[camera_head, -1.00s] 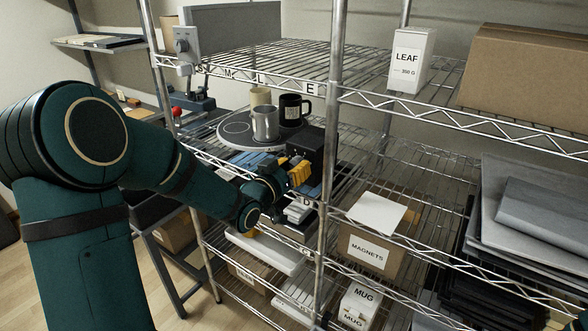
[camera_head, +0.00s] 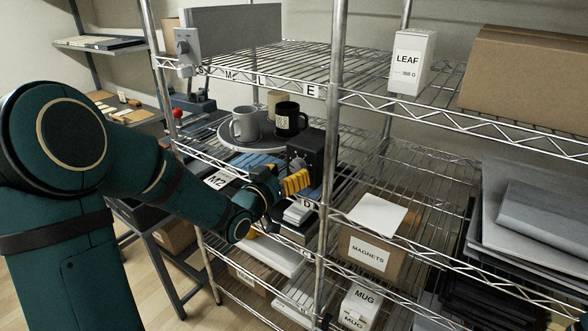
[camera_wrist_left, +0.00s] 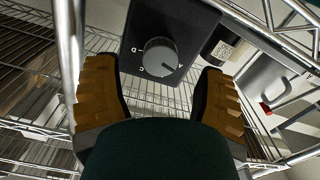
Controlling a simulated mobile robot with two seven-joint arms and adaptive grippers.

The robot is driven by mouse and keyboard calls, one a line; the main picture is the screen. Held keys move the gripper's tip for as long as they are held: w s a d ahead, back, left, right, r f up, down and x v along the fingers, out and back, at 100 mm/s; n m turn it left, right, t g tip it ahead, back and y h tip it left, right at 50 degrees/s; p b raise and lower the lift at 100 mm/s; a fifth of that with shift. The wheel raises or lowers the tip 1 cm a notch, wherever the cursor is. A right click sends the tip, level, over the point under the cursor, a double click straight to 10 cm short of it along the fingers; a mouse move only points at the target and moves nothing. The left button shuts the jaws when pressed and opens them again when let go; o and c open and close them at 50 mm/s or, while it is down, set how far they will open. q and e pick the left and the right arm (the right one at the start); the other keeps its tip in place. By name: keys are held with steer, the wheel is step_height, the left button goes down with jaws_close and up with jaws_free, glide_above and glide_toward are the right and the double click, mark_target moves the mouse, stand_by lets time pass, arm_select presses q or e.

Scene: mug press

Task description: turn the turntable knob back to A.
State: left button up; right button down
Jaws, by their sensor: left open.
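The round grey knob (camera_wrist_left: 160,56) is on the face of a black control box (camera_head: 312,152), seen close up in the left wrist view. Its pointer line points to the lower right there. The turntable (camera_head: 238,148) sits on the middle shelf, carrying a grey mug (camera_head: 244,123), a black mug (camera_head: 290,117) and a beige mug (camera_head: 273,98). My left gripper (camera_head: 297,184) is open, its yellow fingers just in front of and below the box. In the wrist view its fingers (camera_wrist_left: 160,95) stand apart either side of the knob, with nothing between them.
A metal shelf post (camera_head: 331,120) stands right of the box. Wire shelf edges run above and below my left gripper. A MAGNETS box (camera_head: 368,253) and a MUG box (camera_head: 358,303) are lower right. A LEAF box (camera_head: 411,60) stands on the upper shelf.

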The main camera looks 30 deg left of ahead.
arm_select(q)
steer(key=s+a, duration=0.1)
steer(key=s, duration=0.8)
steer(key=shift+a, duration=0.15)
steer(key=d+f+n+g, duration=0.1)
steer(key=d+f+g, duration=0.25)
steer(key=f, duration=0.55)
steer(key=d+f+g, duration=0.3)
steer(key=d+f, duration=0.2)
steer(key=f, duration=0.5)
steer(key=s+d+f+g, duration=0.5)
steer(key=s+d+f, duration=0.1)
steer(key=f, duration=0.2)
steer(key=s+d+f+g+h, duration=0.1)
steer(key=s+d+f+g, duration=0.3)
steer(key=f, duration=0.5)
steer(key=s+d, duration=0.2)
steer(key=s, duration=0.1)
steer(key=shift+d+g, duration=0.15)
steer(key=shift+g, duration=0.2)
steer(key=shift+f, duration=0.1)
